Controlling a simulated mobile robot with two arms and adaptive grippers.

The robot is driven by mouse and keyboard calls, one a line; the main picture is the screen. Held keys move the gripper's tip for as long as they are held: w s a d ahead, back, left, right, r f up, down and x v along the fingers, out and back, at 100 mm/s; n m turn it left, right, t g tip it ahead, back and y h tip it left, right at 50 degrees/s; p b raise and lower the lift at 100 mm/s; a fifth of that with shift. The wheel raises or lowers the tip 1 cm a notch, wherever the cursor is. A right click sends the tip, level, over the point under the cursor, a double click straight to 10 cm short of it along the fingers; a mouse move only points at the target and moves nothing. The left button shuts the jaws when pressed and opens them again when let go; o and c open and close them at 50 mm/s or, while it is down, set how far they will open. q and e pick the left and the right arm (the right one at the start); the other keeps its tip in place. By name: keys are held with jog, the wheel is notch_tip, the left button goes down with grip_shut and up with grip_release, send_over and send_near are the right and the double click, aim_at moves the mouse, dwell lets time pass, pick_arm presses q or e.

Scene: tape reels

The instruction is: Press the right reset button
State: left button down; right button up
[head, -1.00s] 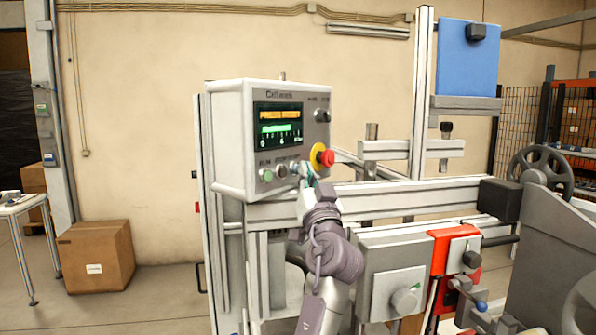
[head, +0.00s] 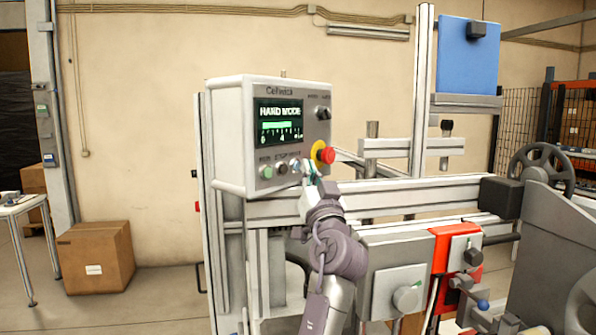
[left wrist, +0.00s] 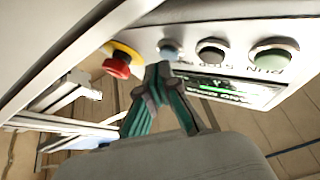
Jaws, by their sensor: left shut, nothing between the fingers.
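The control box (head: 228,130) has a lit screen (head: 278,122) reading "HAND MODE". Below it a row holds a green button (head: 267,171), a dark button (head: 281,167) and a small bluish button (head: 295,165), which is the reset by position; its label is too small to read. The bluish button also shows in the left wrist view (left wrist: 169,48). My left gripper (head: 310,168) is shut and empty. Its fingertips (left wrist: 158,72) are close to the bluish button in the left wrist view; I cannot tell whether they touch it. My right gripper is out of view.
A red emergency stop on a yellow base (head: 324,154) sits just right of my left fingertips. A dark knob (head: 323,113) is above it. A metal rail (head: 400,195) runs right from under the box. A cardboard box (head: 95,257) stands on the floor at left.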

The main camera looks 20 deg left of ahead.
pick_arm(q)
jog(key=shift+s+d, duration=0.1)
jog(key=shift+d, duration=0.2)
jog(key=d+b, duration=0.1)
jog(key=s+d+b, duration=0.1)
jog(key=d, duration=0.1)
jog(key=d+b, duration=0.1)
jog(key=shift+s+d, duration=0.3)
jog(key=shift+d, duration=0.1)
dwell(0.6)
jog(key=shift+f, duration=0.1)
